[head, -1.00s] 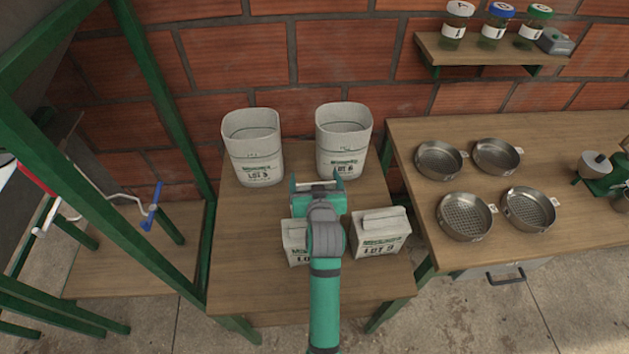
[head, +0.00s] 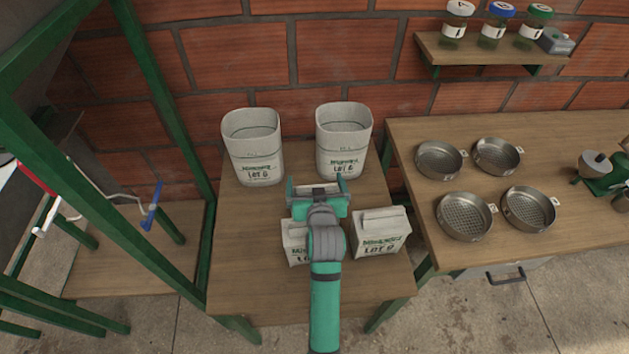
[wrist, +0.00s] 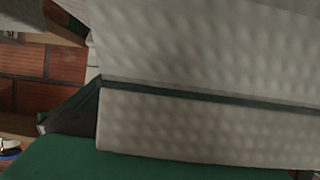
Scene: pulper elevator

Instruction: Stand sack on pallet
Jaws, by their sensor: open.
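Two open-topped pale sacks stand upright at the back of a wooden table: a left sack (head: 252,148) and a right sack marked LOT 6 (head: 343,142). Two pale sacks with folded tops stand in front, one marked LOT 9 (head: 381,232) and a front-left sack (head: 294,240) partly hidden by my arm. My gripper (head: 317,184) is open, in front of the back sacks in the head view. In the wrist view, a pale textured sack wall with a green stripe (wrist: 210,75) fills most of the picture; I cannot tell which sack. I cannot make out a separate pallet.
The wooden table (head: 245,275) has free room at its front left. A green metal frame (head: 165,95) stands at left. A bench (head: 415,185) at right holds several metal sieves. A wall shelf (head: 490,52) with jars is above it, and bricks are behind.

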